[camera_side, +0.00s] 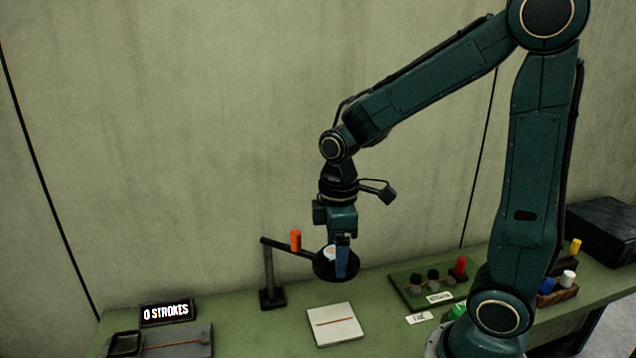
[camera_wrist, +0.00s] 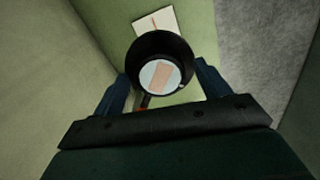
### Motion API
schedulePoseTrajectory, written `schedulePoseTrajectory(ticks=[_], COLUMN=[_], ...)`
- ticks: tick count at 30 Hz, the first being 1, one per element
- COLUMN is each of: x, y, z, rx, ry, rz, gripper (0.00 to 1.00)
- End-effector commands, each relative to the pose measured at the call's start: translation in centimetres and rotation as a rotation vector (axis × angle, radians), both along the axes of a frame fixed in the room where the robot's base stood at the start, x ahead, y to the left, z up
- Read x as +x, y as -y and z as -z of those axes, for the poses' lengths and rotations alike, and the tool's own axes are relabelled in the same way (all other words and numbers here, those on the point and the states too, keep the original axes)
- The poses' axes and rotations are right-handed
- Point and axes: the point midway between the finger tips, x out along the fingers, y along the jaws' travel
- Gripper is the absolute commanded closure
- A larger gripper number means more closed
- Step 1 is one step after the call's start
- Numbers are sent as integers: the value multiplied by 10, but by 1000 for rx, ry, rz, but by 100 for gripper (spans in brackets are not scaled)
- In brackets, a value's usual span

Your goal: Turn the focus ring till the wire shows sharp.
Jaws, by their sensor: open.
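The black focus ring (camera_side: 322,271) sits on a stand's arm above the bench, around a pale lens (camera_side: 329,252). In the wrist view, the ring (camera_wrist: 150,46) lies between the two fingers of my open gripper (camera_wrist: 162,82). I cannot tell whether either finger touches it. In the side view, my gripper (camera_side: 342,262) points down at the ring and hides part of it. Through the lens (camera_wrist: 176,82) I see a broad, blurred pinkish band, not a sharp line. A white card (camera_side: 343,335) with a thin orange-brown wire (camera_side: 335,321) lies below; the card (camera_wrist: 168,18) also shows in the wrist view.
An orange peg (camera_side: 295,240) stands on the stand's arm, left of the ring. The dark post (camera_side: 268,275) is further left. A "0 STROKES" sign (camera_side: 166,312) and grey tray (camera_side: 185,342) are at front left. A green board (camera_side: 408,290) with coloured knobs is at right.

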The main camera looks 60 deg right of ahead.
Motion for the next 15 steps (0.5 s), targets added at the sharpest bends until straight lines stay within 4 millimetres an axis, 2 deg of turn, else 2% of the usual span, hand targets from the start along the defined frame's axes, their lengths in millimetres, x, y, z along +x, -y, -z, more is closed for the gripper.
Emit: schedulePoseTrajectory(ticks=[4,5,11,15], x=[0,0,0,0], y=[0,0,0,0], z=[0,0,0,0], rx=[0,0,0,0], ry=[0,0,0,0], rz=[0,0,0,3], gripper=[25,29,68,69])
